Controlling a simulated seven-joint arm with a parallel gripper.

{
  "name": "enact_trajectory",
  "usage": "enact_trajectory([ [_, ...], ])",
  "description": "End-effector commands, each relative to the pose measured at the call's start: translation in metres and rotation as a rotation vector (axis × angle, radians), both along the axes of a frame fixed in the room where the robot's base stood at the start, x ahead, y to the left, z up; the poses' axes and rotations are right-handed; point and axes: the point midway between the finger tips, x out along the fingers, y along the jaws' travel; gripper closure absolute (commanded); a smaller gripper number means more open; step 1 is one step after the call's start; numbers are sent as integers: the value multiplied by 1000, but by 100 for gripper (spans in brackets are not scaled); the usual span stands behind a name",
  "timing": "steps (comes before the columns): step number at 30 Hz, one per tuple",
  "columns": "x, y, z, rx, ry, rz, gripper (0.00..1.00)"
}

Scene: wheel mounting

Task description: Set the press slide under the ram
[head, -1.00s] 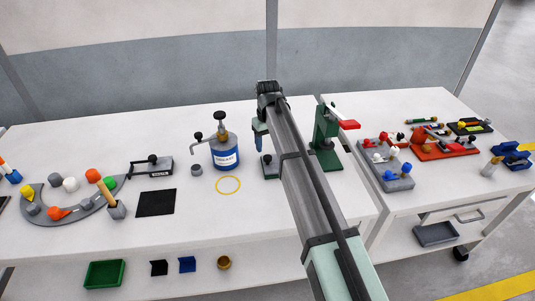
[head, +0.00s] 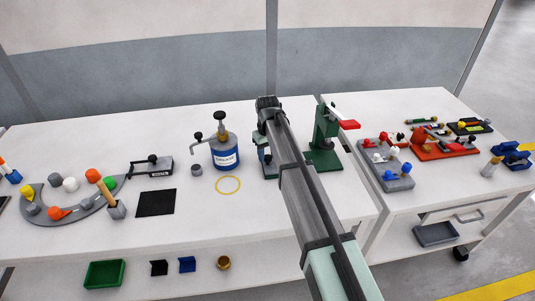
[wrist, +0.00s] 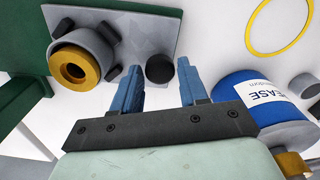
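The press slide (wrist: 110,32) is a grey plate carrying a grey cup with a brass ring (wrist: 75,68) and a round black knob (wrist: 160,68). In the head view the slide (head: 268,172) lies on the table just left of the green press (head: 325,140), mostly hidden by my arm. My gripper (wrist: 159,66) is open, its two blue fingers apart. In the wrist view the knob shows between the fingertips, with gaps on both sides; I cannot tell whether the fingertips are down at its height. In the head view the ram is hard to make out.
A blue-banded grease can (head: 225,155) stands left of the slide, with a yellow ring marking (head: 228,184) on the table before it. The press has a red handle (head: 349,124). A grey plate with coloured knobs (head: 385,165) lies on the right table.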

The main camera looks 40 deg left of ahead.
Motion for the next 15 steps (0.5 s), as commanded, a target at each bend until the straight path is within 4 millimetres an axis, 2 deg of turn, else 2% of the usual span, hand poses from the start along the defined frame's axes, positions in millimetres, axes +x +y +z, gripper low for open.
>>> enact_trajectory([
  [2,0,0,0,0,0,0,65],
  [12,0,0,0,0,0,0,98],
  [15,0,0,0,0,0,0,100],
])
